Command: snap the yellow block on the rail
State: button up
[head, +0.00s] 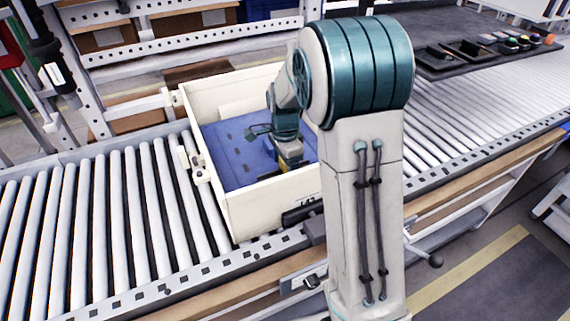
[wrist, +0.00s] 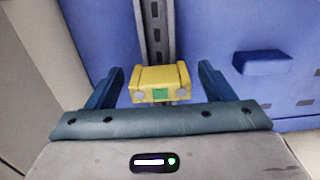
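The yellow block (wrist: 160,80) shows in the wrist view, with a green patch and two grey round spots on its near side. It lies across the line of the grey slotted rail (wrist: 154,30); I cannot tell whether it is seated on it. My gripper (wrist: 158,82) is open, with one dark blue finger on each side of the block and a gap at both sides. In the head view my gripper (head: 287,150) is down inside the cream box, and a bit of yellow (head: 291,164) shows beneath it. The rail is hidden there by my arm.
The cream box (head: 270,213) stands on the roller conveyor (head: 110,220), its walls close around my gripper. Its floor is a blue panel (head: 225,150). A small raised blue piece (wrist: 262,63) sits right of the rail. Dark trays (head: 465,50) stand at the back right.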

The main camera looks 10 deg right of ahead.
notch_tip(320, 180, up, 14)
jog(key=p, duration=0.1)
dwell(0.5)
jog(key=shift+f, duration=0.1)
jog(key=s+r+n+t+p, duration=0.2)
jog(key=s+r+n+p, duration=0.2)
jog(key=s+n, duration=1.1)
jog(key=s+p, duration=0.2)
jog(key=s, duration=0.5)
jog(key=shift+t, duration=0.4)
jog(key=shift+d, duration=0.1)
